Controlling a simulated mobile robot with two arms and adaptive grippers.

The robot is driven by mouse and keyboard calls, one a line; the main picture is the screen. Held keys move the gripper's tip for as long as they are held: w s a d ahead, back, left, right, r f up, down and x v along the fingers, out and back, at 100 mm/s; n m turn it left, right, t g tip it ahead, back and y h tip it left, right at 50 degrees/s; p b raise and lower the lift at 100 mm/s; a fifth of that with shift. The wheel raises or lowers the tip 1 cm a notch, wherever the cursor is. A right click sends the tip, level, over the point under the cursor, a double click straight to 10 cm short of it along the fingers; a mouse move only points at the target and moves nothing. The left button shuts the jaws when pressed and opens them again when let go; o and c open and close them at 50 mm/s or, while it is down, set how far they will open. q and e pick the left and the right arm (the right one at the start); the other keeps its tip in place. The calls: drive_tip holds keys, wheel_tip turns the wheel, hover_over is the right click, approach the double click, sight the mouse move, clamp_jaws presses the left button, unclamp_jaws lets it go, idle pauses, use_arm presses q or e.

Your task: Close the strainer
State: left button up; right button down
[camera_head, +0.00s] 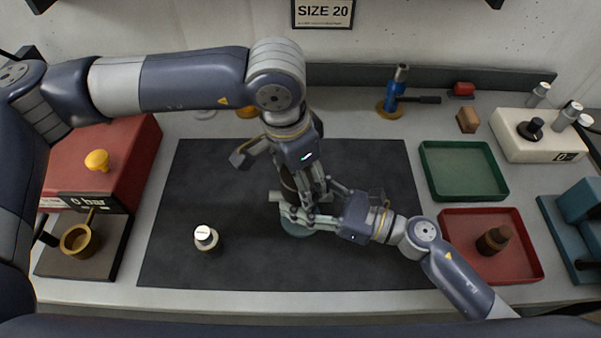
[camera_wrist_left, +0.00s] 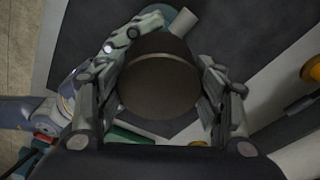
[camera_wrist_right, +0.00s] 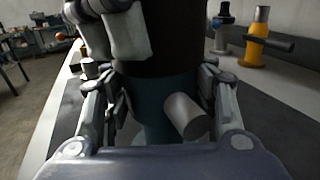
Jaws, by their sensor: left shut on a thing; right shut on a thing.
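The strainer stands upright on the dark mat: a teal body (camera_wrist_right: 165,95) with a pale side stub (camera_wrist_right: 187,117) and a dark brown round cap (camera_wrist_left: 158,88) on top. In the head view its teal foot (camera_head: 294,231) shows below the grippers. My left gripper (camera_head: 305,188) comes from above and is shut on the cap, one finger on each side. My right gripper (camera_head: 292,212) comes from the right and is shut on the teal body. The seam between cap and body is partly hidden by the fingers.
A small dark cylinder with a white top (camera_head: 206,238) stands on the mat (camera_head: 165,265) at front left. A red tray (camera_head: 530,275) holds a brown cylinder (camera_head: 494,240); a green tray (camera_head: 462,170) is empty. A red rig (camera_head: 130,150) stands left, a blue valve (camera_head: 392,98) behind.

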use_arm(q)
drive_tip(key=m, duration=0.3)
drive_tip(key=shift+m+h, duration=0.3)
drive_tip(key=shift+w, duration=0.1)
drive_tip(key=o, duration=1.1)
drive_tip(key=shift+r, duration=2.3)
drive_tip(key=shift+g, duration=0.3)
